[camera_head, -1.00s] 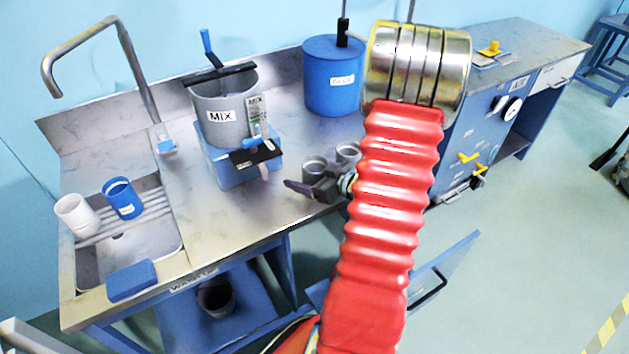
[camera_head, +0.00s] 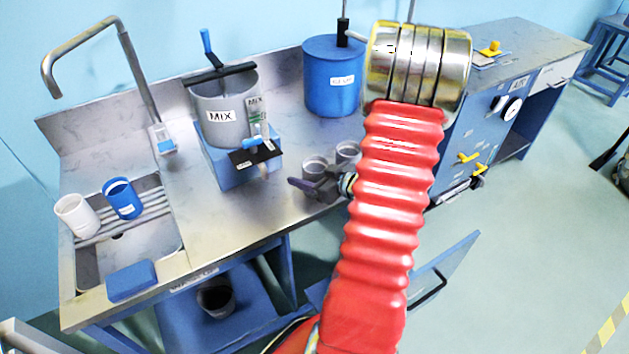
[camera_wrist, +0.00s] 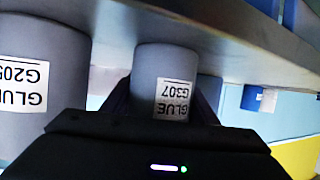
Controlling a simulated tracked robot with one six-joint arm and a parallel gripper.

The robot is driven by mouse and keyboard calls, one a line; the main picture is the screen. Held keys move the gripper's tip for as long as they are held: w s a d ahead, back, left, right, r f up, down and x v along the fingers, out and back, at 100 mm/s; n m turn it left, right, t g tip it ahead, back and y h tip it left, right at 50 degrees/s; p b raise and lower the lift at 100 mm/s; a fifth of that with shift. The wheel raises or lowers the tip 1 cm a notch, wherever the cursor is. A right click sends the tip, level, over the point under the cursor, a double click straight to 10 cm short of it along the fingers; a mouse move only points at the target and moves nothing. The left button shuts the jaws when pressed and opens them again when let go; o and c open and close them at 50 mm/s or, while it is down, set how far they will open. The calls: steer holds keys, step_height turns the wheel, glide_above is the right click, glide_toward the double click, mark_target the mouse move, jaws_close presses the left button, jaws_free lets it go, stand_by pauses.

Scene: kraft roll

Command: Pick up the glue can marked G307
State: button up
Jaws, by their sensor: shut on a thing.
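The glue can marked G307 (camera_wrist: 165,75) is a grey cylinder with a white label that reads upside down in the wrist view. My gripper (camera_wrist: 165,108) has its dark fingers on both sides of this can and is shut on it. A larger-looking grey can marked G205 (camera_wrist: 40,85) stands to its left in that view. In the head view my gripper (camera_head: 316,188) is at the bench's front edge, beside two small grey cans (camera_head: 347,152). Their labels cannot be read there, and my red arm hides part of this area.
A grey MIX pot (camera_head: 222,115) on a blue stand and a blue GLUE drum (camera_head: 332,85) stand behind on the steel bench. A sink (camera_head: 130,245) with a white cup (camera_head: 76,215) and a blue cup (camera_head: 123,198) is at left. A blue door (camera_head: 455,262) hangs open below.

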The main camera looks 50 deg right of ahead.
steer(key=shift+r, duration=0.3)
step_height(320, 180, up, 17)
steer(key=shift+r, duration=0.2)
stand_by(1.7)
steer(key=shift+w+a, duration=0.1)
stand_by(0.7)
